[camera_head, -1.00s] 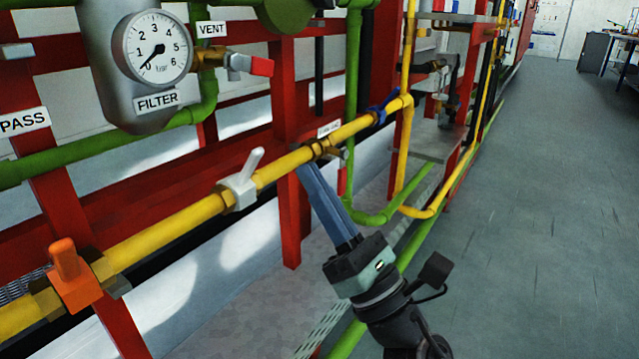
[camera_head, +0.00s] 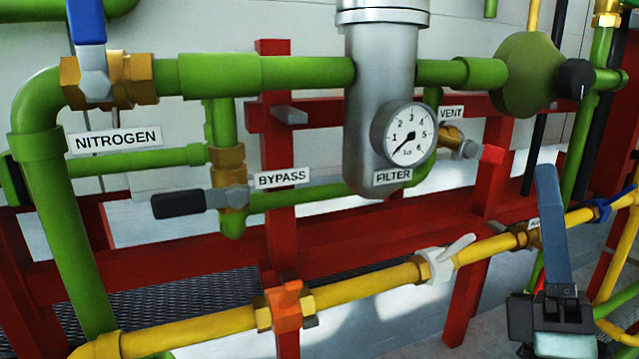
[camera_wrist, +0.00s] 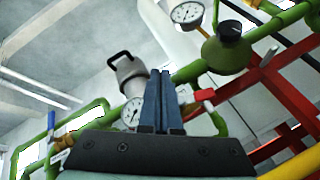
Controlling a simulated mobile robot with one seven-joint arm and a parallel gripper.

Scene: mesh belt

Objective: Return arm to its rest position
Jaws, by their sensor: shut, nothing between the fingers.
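My gripper (camera_head: 546,180) is at the lower right of the head view, its long blue fingers pointing up, in front of the yellow pipe (camera_head: 375,283). The fingers are shut with nothing between them. In the wrist view my gripper (camera_wrist: 163,72) shows its two blue fingers side by side, pointing up toward the filter and the ceiling. The rest of my arm is mostly out of the head view. I cannot tell the exact gap between the fingers and the pipe.
Green pipework carries a blue-handled valve (camera_head: 88,50), a black bypass lever (camera_head: 178,203) and a grey filter with a gauge (camera_head: 407,134). The yellow pipe has an orange valve (camera_head: 284,306) and a white-handled valve (camera_head: 440,262). Red frame posts (camera_head: 468,300) stand behind my gripper.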

